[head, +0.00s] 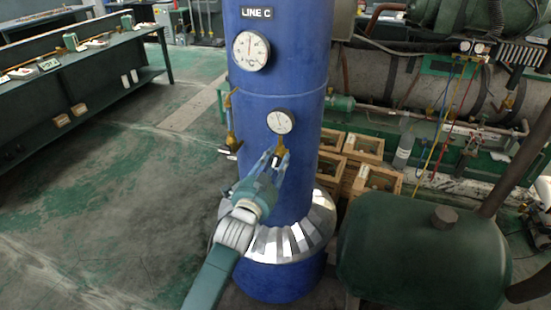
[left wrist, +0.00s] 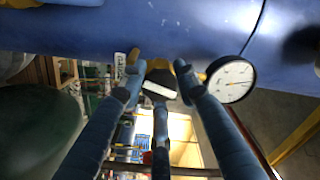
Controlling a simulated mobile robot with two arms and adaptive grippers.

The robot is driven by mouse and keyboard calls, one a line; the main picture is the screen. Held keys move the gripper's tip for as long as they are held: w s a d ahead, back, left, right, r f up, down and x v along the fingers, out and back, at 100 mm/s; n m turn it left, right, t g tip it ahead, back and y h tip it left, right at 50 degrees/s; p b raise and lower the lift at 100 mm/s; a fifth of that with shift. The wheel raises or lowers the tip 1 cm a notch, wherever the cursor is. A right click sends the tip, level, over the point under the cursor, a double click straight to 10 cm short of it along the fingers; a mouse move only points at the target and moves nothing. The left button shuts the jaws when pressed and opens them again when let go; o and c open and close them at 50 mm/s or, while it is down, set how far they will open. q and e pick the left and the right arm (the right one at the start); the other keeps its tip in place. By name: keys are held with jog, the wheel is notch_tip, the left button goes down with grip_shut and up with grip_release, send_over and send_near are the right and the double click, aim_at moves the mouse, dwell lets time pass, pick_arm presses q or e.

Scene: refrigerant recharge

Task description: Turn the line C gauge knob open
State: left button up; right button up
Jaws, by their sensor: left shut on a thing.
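The line C gauge (head: 281,121) is a small white dial on the blue column, below the LINE C sign (head: 257,13). It also shows in the left wrist view (left wrist: 232,80). A brass fitting sits just below the dial, and the gauge knob (left wrist: 160,89), dark with a pale edge, shows between my fingers in the left wrist view. My left gripper (head: 275,158) reaches up to this spot from below, its blue fingers closed around the knob. The fingers hide much of the knob in the head view. My right gripper is in neither view.
A larger gauge (head: 251,51) is higher on the blue column (head: 290,90). A brass valve (head: 231,140) is at its left side. A silver collar (head: 290,240) rings the column below. A green tank (head: 425,255) and wooden crates (head: 375,180) stand right. Open floor lies left.

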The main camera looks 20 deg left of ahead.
pick_arm(q)
jog(key=shift+n+p, duration=0.35)
jog(key=shift+n, duration=1.15)
jog(key=o, duration=1.2)
jog(key=shift+c, duration=0.2)
jog(key=shift+s, duration=0.1)
jog(key=s, duration=1.1)
jog(key=shift+s+a, duration=0.2)
jog(key=shift+s, duration=0.2)
